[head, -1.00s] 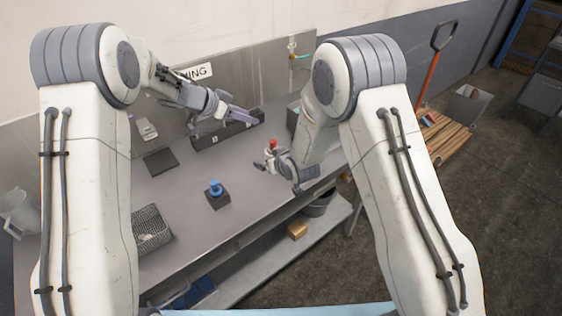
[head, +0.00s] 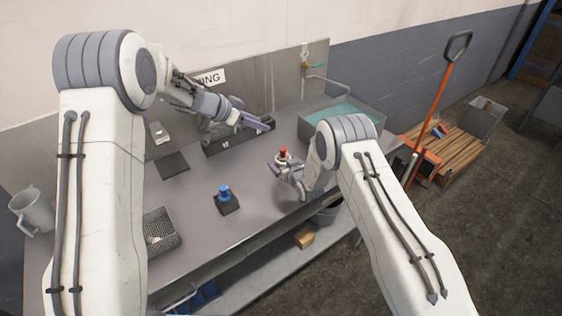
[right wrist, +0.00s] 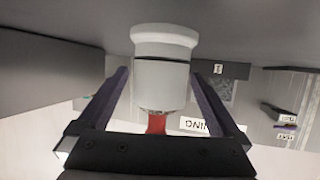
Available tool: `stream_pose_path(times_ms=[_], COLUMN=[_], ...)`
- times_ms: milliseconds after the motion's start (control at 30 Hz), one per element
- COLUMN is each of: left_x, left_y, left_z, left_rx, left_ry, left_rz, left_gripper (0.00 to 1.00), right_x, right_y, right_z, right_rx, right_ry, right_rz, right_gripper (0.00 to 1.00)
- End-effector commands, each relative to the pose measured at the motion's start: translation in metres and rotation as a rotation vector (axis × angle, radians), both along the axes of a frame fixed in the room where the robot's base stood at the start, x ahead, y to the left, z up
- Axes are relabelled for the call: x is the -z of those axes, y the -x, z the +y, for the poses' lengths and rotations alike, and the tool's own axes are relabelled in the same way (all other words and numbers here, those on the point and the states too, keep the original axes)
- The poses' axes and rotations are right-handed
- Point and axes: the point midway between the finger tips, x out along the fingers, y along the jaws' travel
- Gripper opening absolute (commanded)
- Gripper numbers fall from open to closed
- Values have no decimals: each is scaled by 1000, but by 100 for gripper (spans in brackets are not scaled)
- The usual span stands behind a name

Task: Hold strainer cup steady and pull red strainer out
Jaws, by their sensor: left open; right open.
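The strainer cup (head: 282,161) is a small pale cup standing on the grey bench, with the red strainer (head: 283,151) on top of it. In the upside-down right wrist view the cup (right wrist: 162,75) is large and central, and part of the red strainer (right wrist: 156,124) shows below it. My right gripper (head: 284,170) is open at the cup, with one purple finger on each side of it; visible gaps separate the fingers from the cup. My left gripper (head: 252,122) is open and empty, above a dark labelled rack and behind and left of the cup.
The dark rack (head: 226,143) stands at the back. A blue-topped item (head: 224,192) sits on a dark block (head: 227,206) at front centre. A mesh basket (head: 161,235) and grey jug (head: 30,212) are at left. A sink basin (head: 372,108) is behind my right arm. Bench around the cup is clear.

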Motion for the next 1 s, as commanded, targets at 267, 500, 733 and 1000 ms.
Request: stream_pose_path(times_ms=[267, 500, 733, 1000], left_x=[0, 0, 0, 7], left_y=[0, 0, 0, 0], left_z=[0, 0, 0, 1], left_rx=[0, 0, 0, 9], left_ry=[0, 0, 0, 8], left_rz=[0, 0, 0, 2], left_gripper=[50, 50, 50, 43], right_x=[10, 11, 11, 10], right_y=[-21, -23, -23, -23], right_z=[8, 9, 9, 9], right_rx=[-1, 0, 0, 0], right_ry=[-1, 0, 0, 0], right_rz=[1, 2, 1, 1], right_gripper=[100, 100, 58, 7])
